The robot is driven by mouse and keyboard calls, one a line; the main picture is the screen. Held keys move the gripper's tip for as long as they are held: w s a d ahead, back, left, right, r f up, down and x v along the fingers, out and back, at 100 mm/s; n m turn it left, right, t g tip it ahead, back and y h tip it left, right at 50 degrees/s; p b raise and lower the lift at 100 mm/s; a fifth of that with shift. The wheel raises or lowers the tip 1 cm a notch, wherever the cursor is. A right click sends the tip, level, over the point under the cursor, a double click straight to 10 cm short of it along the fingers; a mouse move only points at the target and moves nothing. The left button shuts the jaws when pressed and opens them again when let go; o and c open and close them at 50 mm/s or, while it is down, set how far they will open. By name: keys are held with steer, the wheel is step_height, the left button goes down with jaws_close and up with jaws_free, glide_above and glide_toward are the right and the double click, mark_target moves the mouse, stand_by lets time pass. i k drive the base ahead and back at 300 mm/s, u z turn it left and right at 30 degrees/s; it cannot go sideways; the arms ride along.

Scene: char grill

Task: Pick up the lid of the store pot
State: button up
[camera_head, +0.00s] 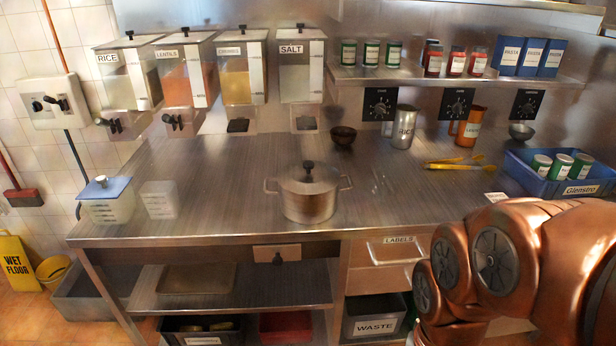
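Nothing touches the knob. My copper-coloured arm fills the lower right, well apart from the pot. My gripper is not visible in this view.
Left of the pot stand a container with a blue lid (105,188) and a clear container (159,199). A blue crate (531,179) stands right. Counter around the pot is clear.

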mark_target(309, 178)
steer(key=k, duration=0.5)
steer(key=z, duration=0.8)
steer(key=i, duration=0.85)
steer(key=u, duration=2.65)
